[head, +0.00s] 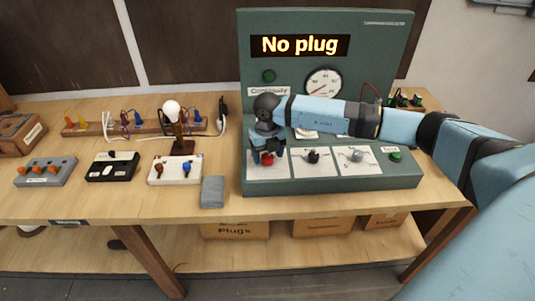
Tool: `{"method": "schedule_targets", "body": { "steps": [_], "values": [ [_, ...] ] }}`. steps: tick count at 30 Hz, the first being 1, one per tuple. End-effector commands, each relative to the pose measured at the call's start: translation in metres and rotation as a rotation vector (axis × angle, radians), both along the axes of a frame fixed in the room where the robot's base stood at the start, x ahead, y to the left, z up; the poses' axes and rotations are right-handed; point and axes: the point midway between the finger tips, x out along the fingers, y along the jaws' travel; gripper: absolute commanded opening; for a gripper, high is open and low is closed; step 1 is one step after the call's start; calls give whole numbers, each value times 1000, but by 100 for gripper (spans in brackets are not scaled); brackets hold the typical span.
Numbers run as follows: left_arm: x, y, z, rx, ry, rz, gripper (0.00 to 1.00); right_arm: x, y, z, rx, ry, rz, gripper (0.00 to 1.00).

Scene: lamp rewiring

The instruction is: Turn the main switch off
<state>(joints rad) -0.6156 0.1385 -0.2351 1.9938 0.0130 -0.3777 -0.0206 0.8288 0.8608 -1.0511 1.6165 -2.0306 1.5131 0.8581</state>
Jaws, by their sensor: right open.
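The green test panel (426,180) stands on the bench, and its display reads "No plug". My right arm reaches in from the right, and my right gripper (266,160) points down at the panel's left end. The gripper is open, with its fingers around or just above a red knob (267,159); I cannot tell whether they touch it. The gripper partly hides this knob and the plate around it. No label that reads as main switch is visible, so I cannot tell which control it is or its position. My left gripper is not in view.
The panel also has a black knob (313,156), a grey knob (356,155) and a green button (396,156). Left of it are a white block (175,176), a black block (112,170), a grey block with orange knobs (46,175) and a lamp bulb (171,108).

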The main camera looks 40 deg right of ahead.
Motion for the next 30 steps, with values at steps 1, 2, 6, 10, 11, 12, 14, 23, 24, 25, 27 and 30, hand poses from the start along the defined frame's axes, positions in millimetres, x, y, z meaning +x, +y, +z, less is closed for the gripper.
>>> {"method": "schedule_targets", "body": {
  "steps": [1,2,6,10,11,12,14,23,24,25,27,30],
  "values": [
    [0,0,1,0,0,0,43,0,0,-4,0,0,-1,65],
    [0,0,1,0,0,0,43,0,0,-6,0,-1,-1,65],
    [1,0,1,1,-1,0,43,0,0,-10,-1,-1,0,65],
    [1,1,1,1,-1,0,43,0,0,-10,0,-1,0,65],
    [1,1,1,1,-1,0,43,0,0,-10,0,-1,0,65],
    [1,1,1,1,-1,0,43,0,0,-10,0,-1,0,65],
    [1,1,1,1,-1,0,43,0,0,-10,0,-1,0,53],
    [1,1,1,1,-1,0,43,0,0,-10,0,-1,2,16],
    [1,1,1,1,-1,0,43,0,0,-10,0,-1,4,16],
    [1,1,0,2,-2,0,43,0,0,-10,0,-1,7,16],
    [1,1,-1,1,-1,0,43,0,0,-10,0,-1,20,16],
    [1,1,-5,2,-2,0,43,0,0,-11,1,-2,50,16]
  ]
}}
